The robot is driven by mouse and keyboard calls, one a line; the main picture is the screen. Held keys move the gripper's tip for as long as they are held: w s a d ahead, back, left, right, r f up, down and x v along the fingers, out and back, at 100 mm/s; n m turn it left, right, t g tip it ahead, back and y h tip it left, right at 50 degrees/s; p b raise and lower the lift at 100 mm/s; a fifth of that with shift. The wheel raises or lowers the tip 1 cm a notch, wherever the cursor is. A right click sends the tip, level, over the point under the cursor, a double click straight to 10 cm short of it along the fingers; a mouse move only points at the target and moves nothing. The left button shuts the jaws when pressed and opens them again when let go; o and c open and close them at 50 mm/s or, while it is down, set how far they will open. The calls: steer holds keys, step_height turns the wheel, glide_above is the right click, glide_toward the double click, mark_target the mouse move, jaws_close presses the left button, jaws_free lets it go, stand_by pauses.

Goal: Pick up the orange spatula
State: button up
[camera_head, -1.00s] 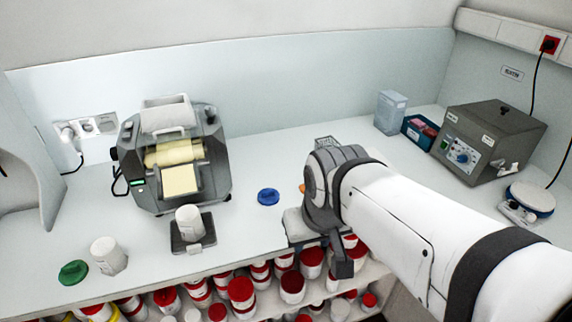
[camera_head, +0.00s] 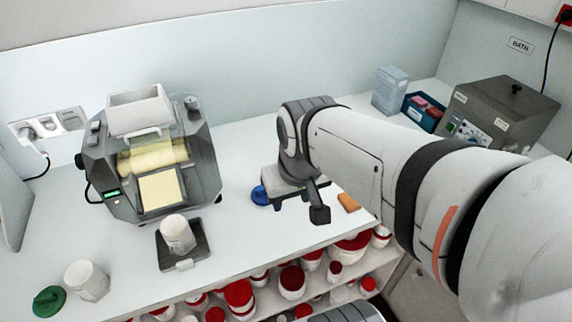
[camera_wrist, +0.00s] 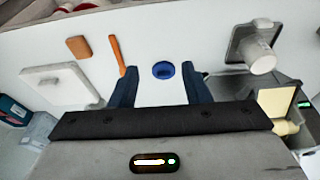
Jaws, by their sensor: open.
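The orange spatula (camera_wrist: 117,54) is a thin orange stick lying on the white bench in the wrist view, just left of my left finger's tip. My gripper (camera_wrist: 160,70) is open, with dark blue fingers spread apart and nothing held between them. A round blue lid (camera_wrist: 163,69) shows between the fingertips and lies on the bench. In the head view my gripper is partly hidden by my wrist, and the blue lid (camera_head: 260,195) shows at its left. The spatula is hidden in the head view.
An orange-brown block (camera_wrist: 78,47) lies left of the spatula, and a pale square plate (camera_wrist: 60,85) is nearby. The three-roll mill (camera_head: 150,150) and a white jar on a scale (camera_head: 183,255) stand left. Red-lidded jars (camera_head: 240,292) fill the shelf below the bench edge.

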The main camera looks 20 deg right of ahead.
steer(key=w+d+f+g+b, duration=0.1)
steer(key=w+d+f, duration=0.3)
steer(key=w+d+f+g+b, duration=0.1)
steer(key=w+d+f, duration=0.3)
steer(key=f, duration=0.1)
steer(key=w+d+f+g+b, duration=0.1)
steer(key=w+d+f, duration=0.3)
steer(key=shift+d+f, duration=0.3)
steer(key=shift+d, duration=0.05)
steer(key=f+p, duration=0.1)
steer(key=f, duration=0.7)
steer(key=shift+w+f, duration=0.1)
steer(key=shift+w, duration=0.1)
steer(key=shift+d, duration=0.1)
jaws_close()
